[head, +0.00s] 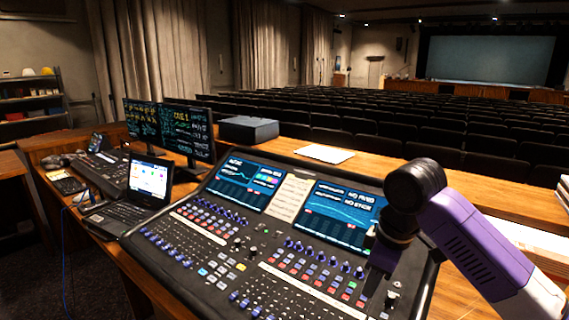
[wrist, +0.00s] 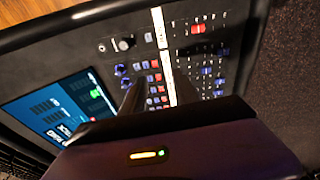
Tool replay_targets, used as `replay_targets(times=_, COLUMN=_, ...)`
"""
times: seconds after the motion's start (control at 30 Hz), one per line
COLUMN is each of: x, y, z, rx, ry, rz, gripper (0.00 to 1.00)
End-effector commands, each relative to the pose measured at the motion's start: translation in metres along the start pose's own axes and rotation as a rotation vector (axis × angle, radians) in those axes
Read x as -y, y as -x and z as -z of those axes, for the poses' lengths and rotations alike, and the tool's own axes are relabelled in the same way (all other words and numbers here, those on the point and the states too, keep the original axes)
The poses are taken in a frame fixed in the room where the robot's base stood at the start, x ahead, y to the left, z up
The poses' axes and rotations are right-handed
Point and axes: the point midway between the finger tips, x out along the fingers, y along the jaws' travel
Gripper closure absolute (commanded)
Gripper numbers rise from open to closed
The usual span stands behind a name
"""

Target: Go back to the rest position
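The mixing desk (head: 215,265) has two lit screens, a left screen (head: 247,184) and a right screen (head: 340,215), above rows of coloured buttons, knobs and faders. My gripper (head: 376,280) points down over the right part of the desk, in front of the right screen. In the wrist view my gripper (wrist: 158,85) shows two dark fingers apart, with desk buttons visible between them. It looks open and empty. Its height above the panel is hard to tell.
A laptop (head: 148,180), two monitors (head: 190,130) and a smaller console (head: 100,168) stand to the left. A dark box (head: 248,130) and white papers (head: 324,153) lie behind the desk on the wooden counter (head: 385,168). Rows of seats (head: 440,125) lie beyond.

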Motion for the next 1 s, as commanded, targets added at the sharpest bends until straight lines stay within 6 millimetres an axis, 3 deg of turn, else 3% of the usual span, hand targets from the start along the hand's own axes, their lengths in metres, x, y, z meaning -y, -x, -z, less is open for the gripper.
replay_targets(times=0.37, x=-0.026, y=0.023, z=0.070, rx=-0.330, ry=-0.059, rz=-0.172, gripper=0.63)
replay_targets(times=0.7, x=-0.005, y=0.043, z=0.140, rx=-0.846, ry=-0.217, rz=-0.250, gripper=0.63)
replay_targets(times=0.83, x=0.009, y=0.053, z=0.146, rx=-1.047, ry=-0.321, rz=-0.268, gripper=0.63)
replay_targets(times=1.0, x=0.028, y=0.060, z=0.131, rx=-1.253, ry=-0.467, rz=-0.303, gripper=0.63)
